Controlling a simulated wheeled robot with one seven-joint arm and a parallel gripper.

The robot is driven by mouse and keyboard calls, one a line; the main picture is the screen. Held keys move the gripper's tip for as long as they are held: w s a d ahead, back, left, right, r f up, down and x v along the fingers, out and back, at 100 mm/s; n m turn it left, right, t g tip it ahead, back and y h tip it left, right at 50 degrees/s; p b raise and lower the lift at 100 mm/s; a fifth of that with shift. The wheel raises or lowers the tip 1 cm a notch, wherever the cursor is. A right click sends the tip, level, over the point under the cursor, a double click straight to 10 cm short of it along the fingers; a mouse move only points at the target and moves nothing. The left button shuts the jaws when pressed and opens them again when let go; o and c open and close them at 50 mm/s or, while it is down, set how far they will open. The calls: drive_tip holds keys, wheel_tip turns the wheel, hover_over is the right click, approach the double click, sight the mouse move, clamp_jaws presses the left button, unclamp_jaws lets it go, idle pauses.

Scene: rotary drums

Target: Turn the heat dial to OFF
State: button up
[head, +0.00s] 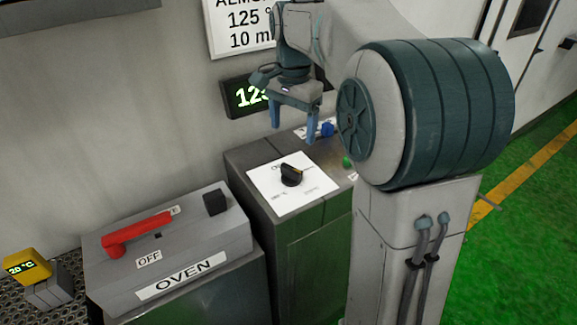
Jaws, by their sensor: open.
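The heat dial is a black knob (291,175) with a light pointer line, on a white plate (309,197) atop a grey cabinet. My gripper (294,132) hangs above and behind the dial, fingers pointing down. It is open and empty, apart from the dial. A display (244,97) on the wall shows green digits starting "12"; my gripper hides the rest.
An oven box (168,245) with a red lever (137,232), an "OFF" label and a black block (215,201) stands at left. A yellow thermometer (27,266) is at far left.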

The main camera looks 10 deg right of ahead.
sight(291, 168)
wheel_tip(291, 168, down, 12)
drive_tip(key=shift+a+r, duration=0.1)
drive_tip(key=shift+r, duration=0.05)
drive_tip(key=shift+c, duration=0.3)
drive_tip(key=c, duration=0.9)
